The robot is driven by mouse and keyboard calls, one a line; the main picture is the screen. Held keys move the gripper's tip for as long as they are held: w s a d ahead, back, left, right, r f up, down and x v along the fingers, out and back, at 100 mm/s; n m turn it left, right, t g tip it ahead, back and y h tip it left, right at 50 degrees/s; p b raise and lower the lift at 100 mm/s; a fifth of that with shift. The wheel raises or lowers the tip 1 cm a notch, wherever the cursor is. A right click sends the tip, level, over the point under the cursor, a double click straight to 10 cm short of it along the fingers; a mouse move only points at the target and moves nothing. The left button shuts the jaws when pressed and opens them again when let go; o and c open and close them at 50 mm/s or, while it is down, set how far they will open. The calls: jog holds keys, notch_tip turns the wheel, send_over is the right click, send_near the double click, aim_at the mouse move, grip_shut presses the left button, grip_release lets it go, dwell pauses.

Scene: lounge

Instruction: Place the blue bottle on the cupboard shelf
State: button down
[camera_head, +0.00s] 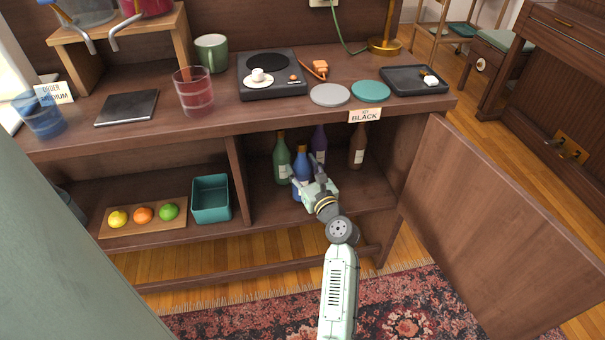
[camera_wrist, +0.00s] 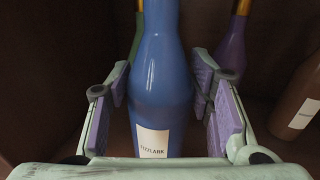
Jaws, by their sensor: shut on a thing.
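The blue bottle (camera_head: 302,161) is upright inside the open right compartment of the cupboard (camera_head: 236,180), above its shelf (camera_head: 266,203). My gripper (camera_head: 303,186) is shut on the bottle from the front. In the wrist view the blue bottle (camera_wrist: 160,85) stands between the purple pads of my gripper (camera_wrist: 162,110), with a white label low on its front. The bottle's base is partly hidden by my gripper, so I cannot tell whether it touches the shelf.
A green bottle (camera_head: 282,160) is left of the blue one, a purple bottle (camera_head: 318,145) behind it, and a brown bottle (camera_head: 357,148) to the right. The cupboard door (camera_head: 490,225) hangs open at right. A teal bin (camera_head: 211,200) sits in the left compartment.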

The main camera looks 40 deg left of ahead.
jog(key=shift+f, duration=0.8)
jog(key=shift+f, duration=0.15)
jog(key=c, duration=0.8)
grip_release()
jog(key=shift+f, duration=0.1)
jog(key=v, duration=1.2)
jog(key=shift+b, duration=0.45)
